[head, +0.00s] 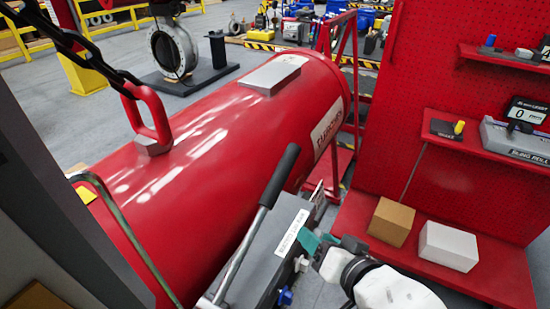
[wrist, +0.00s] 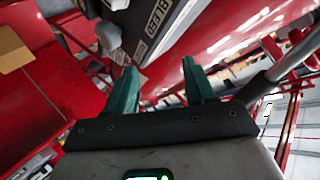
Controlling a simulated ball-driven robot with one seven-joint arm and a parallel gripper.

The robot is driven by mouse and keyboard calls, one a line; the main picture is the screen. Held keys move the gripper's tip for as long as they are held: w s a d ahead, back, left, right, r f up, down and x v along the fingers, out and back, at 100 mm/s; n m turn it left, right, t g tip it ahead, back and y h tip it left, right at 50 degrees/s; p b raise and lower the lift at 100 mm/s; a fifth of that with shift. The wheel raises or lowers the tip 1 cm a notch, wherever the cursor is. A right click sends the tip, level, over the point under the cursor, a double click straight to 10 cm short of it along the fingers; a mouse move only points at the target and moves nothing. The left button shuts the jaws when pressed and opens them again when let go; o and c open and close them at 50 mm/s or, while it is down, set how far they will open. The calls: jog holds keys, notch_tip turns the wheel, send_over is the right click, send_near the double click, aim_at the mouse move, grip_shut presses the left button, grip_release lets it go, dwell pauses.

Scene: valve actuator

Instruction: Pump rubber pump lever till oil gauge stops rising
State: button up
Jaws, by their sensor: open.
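The pump lever (head: 280,176) has a black rubber grip on a silver rod and leans up and to the right in front of the red cylinder. It rises beside a grey pump box (head: 268,240) with a white label. My gripper (head: 309,241) is at the box's right side, apart from the lever grip. In the wrist view my gripper (wrist: 161,80) has two teal fingers spread, with nothing between them. The box with a BLEED label (wrist: 153,22) is just beyond them. A grey rod (wrist: 285,62), likely the lever, is at the right. I cannot make out an oil gauge.
The large red cylinder (head: 200,150) fills the middle, with a red lifting eye (head: 147,110). A red pegboard (head: 460,95) and shelf with a brown box (head: 391,222) and white box (head: 448,245) stand at the right.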

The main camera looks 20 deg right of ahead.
jog(key=a+r+m+t+y, duration=0.1)
jog(key=a+r+m+t, duration=0.3)
jog(key=r, duration=0.7)
jog(key=w+t+b, duration=0.1)
jog(key=w+b, duration=0.3)
jog(key=w, duration=0.7)
jog(key=shift+w, duration=0.3)
jog(key=shift+d, duration=0.1)
jog(key=shift+c, duration=0.4)
grip_shut()
